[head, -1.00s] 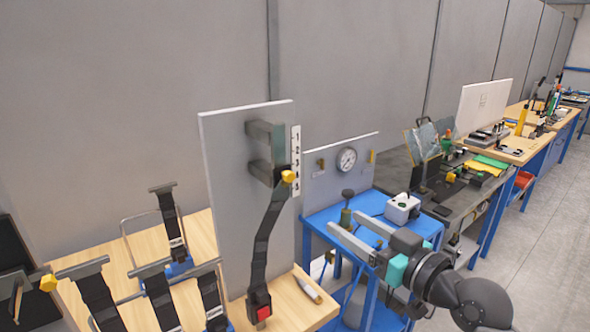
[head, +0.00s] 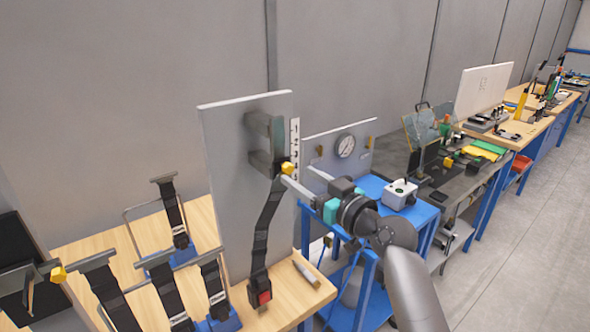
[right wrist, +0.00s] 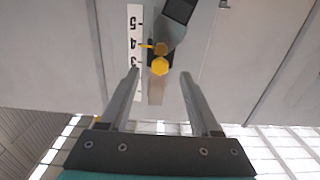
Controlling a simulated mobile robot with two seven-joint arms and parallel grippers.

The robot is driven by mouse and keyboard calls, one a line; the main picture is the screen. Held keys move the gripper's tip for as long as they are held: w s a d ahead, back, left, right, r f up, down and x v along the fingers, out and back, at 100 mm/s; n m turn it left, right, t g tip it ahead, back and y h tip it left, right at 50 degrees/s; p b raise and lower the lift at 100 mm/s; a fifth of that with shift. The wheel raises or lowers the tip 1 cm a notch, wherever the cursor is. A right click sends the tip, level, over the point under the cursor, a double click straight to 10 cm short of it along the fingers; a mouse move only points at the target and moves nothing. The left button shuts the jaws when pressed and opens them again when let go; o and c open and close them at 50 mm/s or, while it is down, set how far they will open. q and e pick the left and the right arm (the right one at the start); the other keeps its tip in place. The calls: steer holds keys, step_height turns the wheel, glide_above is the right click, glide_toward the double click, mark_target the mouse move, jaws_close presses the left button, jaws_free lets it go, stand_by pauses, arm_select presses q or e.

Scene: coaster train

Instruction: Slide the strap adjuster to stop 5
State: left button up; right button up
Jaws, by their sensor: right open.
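The strap adjuster is a dark slider with a yellow knob (head: 288,168), on a rail (head: 262,138) fixed to an upright grey panel (head: 228,185). A black strap (head: 266,225) runs down from it to a buckle with a red button. A white number scale (head: 295,145) stands beside the rail. In the right wrist view the scale (right wrist: 134,40) is upside down and a small yellow pointer is near 4. My right gripper (head: 297,174) is open at the knob. In the right wrist view the knob (right wrist: 160,66) shows between the fingertips, not gripped. My left gripper is out of view.
Several strap stands (head: 172,215) occupy the wooden bench (head: 285,312) at left. A pale tool (head: 306,272) lies by the buckle. A blue cart (head: 375,190) with a gauge panel stands behind my right gripper. More benches line the wall at right.

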mark_target(290, 170)
steer(key=shift+x, duration=1.55)
